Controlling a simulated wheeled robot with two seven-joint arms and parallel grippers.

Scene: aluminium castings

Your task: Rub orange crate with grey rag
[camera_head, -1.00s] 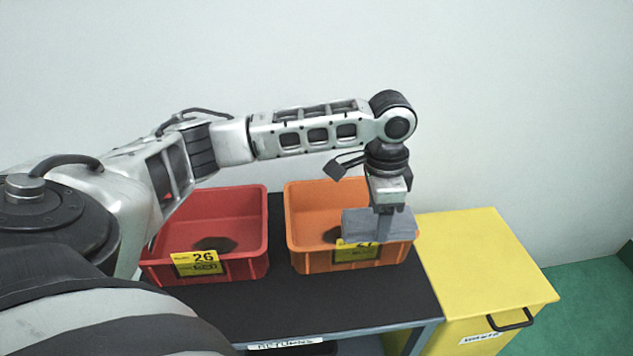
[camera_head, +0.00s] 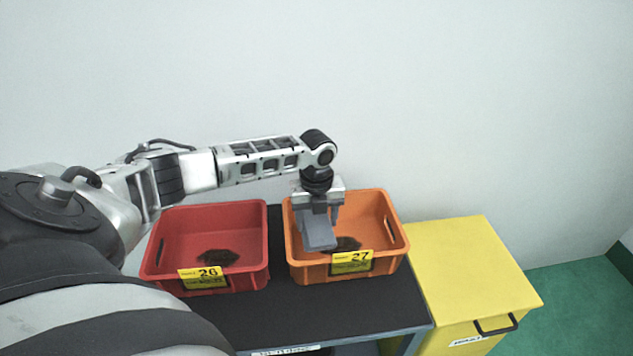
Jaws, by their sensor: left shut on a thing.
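The orange crate (camera_head: 391,233) stands on the black table top, with a yellow label marked 27 on its front and a dark patch on its floor inside. My left gripper (camera_head: 318,214) points down over the left part of the crate. It is shut on the grey rag (camera_head: 318,236), a block-like folded piece. The rag hangs within the crate's outline, in front of its inner left side; I cannot tell whether it touches the crate. My right gripper is not in view.
A red crate (camera_head: 165,228) labelled 26, with a dark patch inside, stands close to the left. A yellow cabinet (camera_head: 470,260) with a black handle stands right of the black table (camera_head: 370,310). The table's front strip is clear.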

